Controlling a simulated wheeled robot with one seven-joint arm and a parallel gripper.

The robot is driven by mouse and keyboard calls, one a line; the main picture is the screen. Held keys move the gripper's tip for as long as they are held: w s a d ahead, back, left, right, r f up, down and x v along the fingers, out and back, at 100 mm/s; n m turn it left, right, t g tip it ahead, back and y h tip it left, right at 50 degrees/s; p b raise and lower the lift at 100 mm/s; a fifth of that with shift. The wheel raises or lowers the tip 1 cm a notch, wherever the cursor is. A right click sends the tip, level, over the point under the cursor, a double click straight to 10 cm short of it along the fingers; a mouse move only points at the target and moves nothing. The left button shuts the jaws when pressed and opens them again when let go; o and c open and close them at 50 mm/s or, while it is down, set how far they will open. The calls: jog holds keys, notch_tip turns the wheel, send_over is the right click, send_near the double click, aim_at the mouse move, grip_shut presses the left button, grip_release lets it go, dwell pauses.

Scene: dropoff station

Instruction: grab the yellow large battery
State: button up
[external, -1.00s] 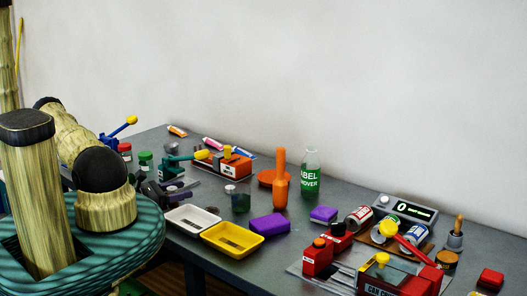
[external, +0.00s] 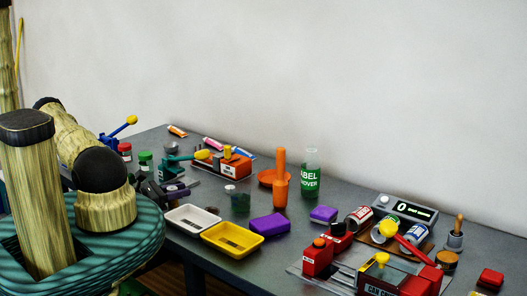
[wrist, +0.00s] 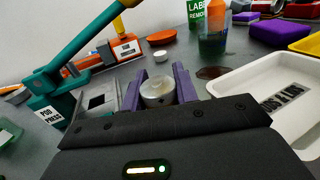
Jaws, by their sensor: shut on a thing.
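In the wrist view, the purple fingers of my gripper (wrist: 159,84) are shut on a short silvery round thing (wrist: 157,94), one finger on each side. Its top is grey and rounded; I cannot tell whether it is a battery. No clearly yellow battery shows in either view. In the external view, my gripper (external: 177,190) is partly hidden behind my arm, low over the left part of the table, left of the white tray. The held thing cannot be made out there.
The white tray (wrist: 242,88) is close on the right. The teal pod press (wrist: 45,108) is close on the left. A small white round piece (wrist: 160,56) and an orange dish (wrist: 161,36) lie beyond. The yellow tray (external: 222,245) and purple block (external: 268,226) stand farther right.

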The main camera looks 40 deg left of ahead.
jog(key=shift+r, duration=0.15)
notch_tip(320, 180, up, 10)
jog(key=shift+b, duration=0.45)
